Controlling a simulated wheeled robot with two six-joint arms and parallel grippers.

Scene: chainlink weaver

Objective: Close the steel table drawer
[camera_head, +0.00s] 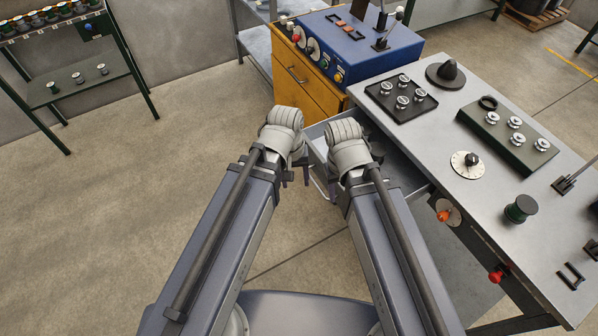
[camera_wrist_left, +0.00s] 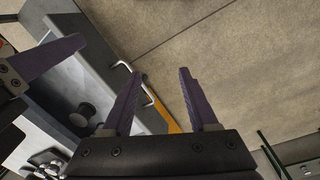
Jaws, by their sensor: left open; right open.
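The steel table (camera_head: 440,135) stands at the right with its drawer (camera_head: 398,165) pulled out to the left. The drawer also shows in the left wrist view (camera_wrist_left: 62,82). Its pale bar handle (camera_head: 319,186) is on the front, partly hidden by my grippers; it also shows in the left wrist view (camera_wrist_left: 147,88). My left gripper (camera_head: 295,178) is open, just left of the drawer front, with its fingers (camera_wrist_left: 160,100) spread near the handle. I cannot tell whether they touch it. My right gripper (camera_head: 334,188) is open over the drawer front and hides part of it.
A yellow cabinet (camera_head: 300,88) with a blue control box (camera_head: 375,45) stands behind the drawer. A shelf rack (camera_head: 80,80) stands far left. The floor between is clear.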

